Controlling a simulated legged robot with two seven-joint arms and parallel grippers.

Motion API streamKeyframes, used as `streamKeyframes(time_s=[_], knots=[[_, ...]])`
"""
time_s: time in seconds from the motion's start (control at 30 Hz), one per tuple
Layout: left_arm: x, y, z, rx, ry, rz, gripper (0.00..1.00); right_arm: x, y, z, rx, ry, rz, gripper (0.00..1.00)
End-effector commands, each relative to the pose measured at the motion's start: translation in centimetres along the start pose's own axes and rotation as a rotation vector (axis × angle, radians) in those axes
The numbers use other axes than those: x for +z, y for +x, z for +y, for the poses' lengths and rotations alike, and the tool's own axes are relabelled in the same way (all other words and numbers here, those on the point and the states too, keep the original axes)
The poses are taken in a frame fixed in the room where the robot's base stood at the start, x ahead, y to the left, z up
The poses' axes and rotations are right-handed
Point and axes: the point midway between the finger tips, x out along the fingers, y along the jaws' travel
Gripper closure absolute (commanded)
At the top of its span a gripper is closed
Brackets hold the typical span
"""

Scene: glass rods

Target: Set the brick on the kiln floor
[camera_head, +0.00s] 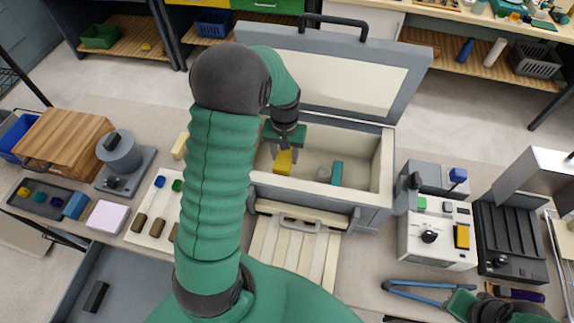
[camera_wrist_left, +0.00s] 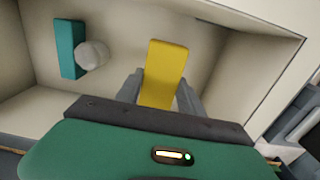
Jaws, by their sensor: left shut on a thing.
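A yellow brick (camera_head: 284,161) is between the fingers of my left gripper (camera_head: 285,150), which is shut on it inside the open kiln (camera_head: 388,160). In the left wrist view the yellow brick (camera_wrist_left: 163,72) stands out past the two grey fingers (camera_wrist_left: 160,95). Whether its lower end touches the cream kiln floor (camera_wrist_left: 115,75) cannot be told. A teal block (camera_head: 337,173) and a pale round lump (camera_head: 323,173) are on the kiln floor, to the right of the brick in the head view. My right gripper (camera_head: 463,304) shows partly at the lower right; its fingers are not clear.
The kiln lid (camera_head: 345,80) stands open behind. A slatted cream panel (camera_head: 290,255) lies before the kiln. A white control box (camera_head: 437,240) and blue-handled tongs (camera_head: 415,291) are to the right. A board with coloured pieces (camera_head: 152,215) is to the left. The kiln walls surround the left gripper.

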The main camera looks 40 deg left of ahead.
Motion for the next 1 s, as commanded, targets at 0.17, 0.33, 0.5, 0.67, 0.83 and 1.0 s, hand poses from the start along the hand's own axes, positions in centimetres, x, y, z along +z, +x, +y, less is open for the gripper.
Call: streamKeyframes(time_s=[0.17,0.33,0.5,0.67,0.83,1.0], knots=[[0.0,3.0,0.0,0.000,0.000,-0.005,1.00,-0.1,-0.4,0.0,0.000,0.000,0.000,0.78],[-0.1,5.4,0.1,0.000,0.001,-0.002,1.00,-0.2,-0.6,0.0,0.000,0.000,0.000,0.78],[-0.1,5.5,0.0,0.001,0.001,0.001,1.00,-0.1,-0.5,0.0,0.000,0.000,0.000,0.78],[-0.1,5.6,0.0,0.000,0.001,0.000,0.48,-0.1,-0.5,0.0,0.000,0.000,0.000,0.78],[-0.1,5.6,0.1,0.000,0.001,0.000,0.33,-0.1,-0.5,0.0,0.000,0.000,0.000,0.78],[-0.1,5.6,0.0,0.000,0.001,0.000,0.33,-0.1,-0.5,0.0,0.000,0.000,0.000,0.78]])
